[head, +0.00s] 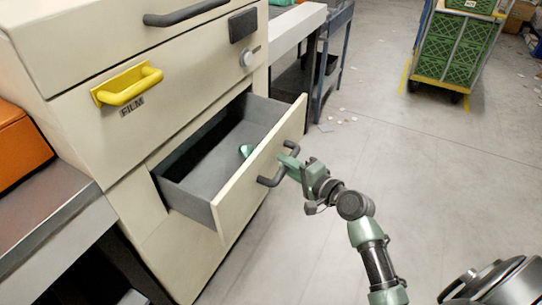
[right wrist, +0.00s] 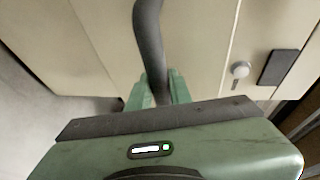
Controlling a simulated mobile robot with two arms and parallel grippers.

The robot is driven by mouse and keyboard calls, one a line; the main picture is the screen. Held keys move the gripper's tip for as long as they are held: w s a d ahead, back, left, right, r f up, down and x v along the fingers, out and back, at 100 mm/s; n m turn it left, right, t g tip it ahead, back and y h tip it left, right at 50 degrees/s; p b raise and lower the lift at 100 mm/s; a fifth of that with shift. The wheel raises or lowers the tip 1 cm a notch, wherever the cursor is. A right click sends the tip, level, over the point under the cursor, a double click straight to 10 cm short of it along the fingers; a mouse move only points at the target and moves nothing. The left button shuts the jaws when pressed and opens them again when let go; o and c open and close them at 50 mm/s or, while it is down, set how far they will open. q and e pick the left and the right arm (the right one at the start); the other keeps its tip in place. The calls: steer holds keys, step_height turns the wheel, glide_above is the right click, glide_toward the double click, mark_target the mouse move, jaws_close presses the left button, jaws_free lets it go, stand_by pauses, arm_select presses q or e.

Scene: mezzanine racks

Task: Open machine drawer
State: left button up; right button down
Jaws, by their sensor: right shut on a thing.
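The cream machine drawer (head: 262,165) stands pulled well out of the cream machine (head: 165,130), its grey inside showing. My right gripper (head: 287,160) is at the drawer's front, shut on its dark curved handle (head: 268,182). In the right wrist view the dark handle (right wrist: 149,40) runs between the two green fingers. A small green piece (head: 246,151) shows just inside the drawer front; I cannot tell what it is. My left gripper is not in view.
A yellow handle (head: 128,86) labelled FILM and another dark handle (head: 185,12) are on the machine above. A metal bench (head: 60,225) with an orange case (head: 18,145) stands at left. A cart with green crates (head: 455,45) stands at back right. The floor right of the drawer is clear.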

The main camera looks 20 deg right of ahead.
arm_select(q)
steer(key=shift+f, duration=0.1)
arm_select(e)
steer(key=shift+s+d, duration=1.05)
steer(key=shift+s, duration=0.3)
steer(key=c, duration=1.3)
jaws_free()
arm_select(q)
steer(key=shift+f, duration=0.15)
arm_select(e)
steer(key=v, duration=0.7)
steer(key=shift+s, duration=0.4)
steer(key=shift+d, duration=0.15)
